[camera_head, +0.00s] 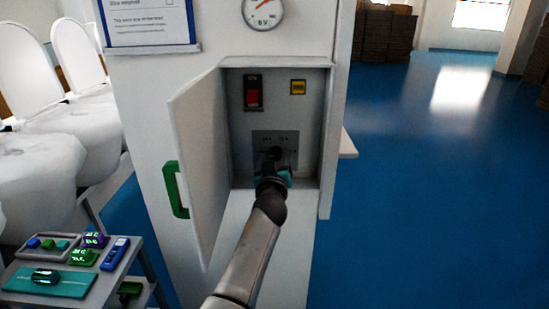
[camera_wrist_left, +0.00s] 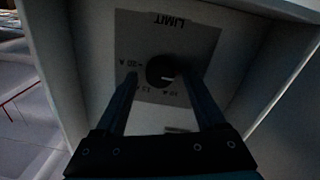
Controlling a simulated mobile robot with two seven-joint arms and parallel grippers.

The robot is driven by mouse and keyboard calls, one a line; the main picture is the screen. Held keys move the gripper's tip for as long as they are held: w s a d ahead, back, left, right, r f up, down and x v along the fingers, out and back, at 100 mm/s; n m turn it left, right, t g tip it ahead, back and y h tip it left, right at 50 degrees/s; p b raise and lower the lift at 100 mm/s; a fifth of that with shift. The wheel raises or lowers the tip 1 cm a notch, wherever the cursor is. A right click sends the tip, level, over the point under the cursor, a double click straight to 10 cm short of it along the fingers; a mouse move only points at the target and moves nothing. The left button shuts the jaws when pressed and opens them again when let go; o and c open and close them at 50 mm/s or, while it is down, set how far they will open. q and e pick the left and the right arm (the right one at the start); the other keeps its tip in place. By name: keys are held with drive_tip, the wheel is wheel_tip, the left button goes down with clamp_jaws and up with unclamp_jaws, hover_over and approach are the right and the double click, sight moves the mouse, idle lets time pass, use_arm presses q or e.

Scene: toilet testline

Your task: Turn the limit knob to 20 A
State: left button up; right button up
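The limit knob (camera_wrist_left: 161,72) is a round black knob on a grey plate marked LIMIT (camera_wrist_left: 168,38), which appears upside down in the left wrist view. My left gripper (camera_wrist_left: 160,78) is open, with one finger on each side of the knob and a visible gap to each. In the head view my left gripper (camera_head: 273,157) reaches into the cabinet and hides the knob. My right gripper is not in view.
The white cabinet door (camera_head: 197,160) with a green handle (camera_head: 176,190) stands open at left. Inside are a red switch (camera_head: 253,93) and a yellow part (camera_head: 298,87). A gauge (camera_head: 263,12) is above. A cart with small devices (camera_head: 45,277) stands lower left. Blue floor is clear at right.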

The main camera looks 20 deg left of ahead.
use_arm(q)
clamp_jaws()
idle(0.3)
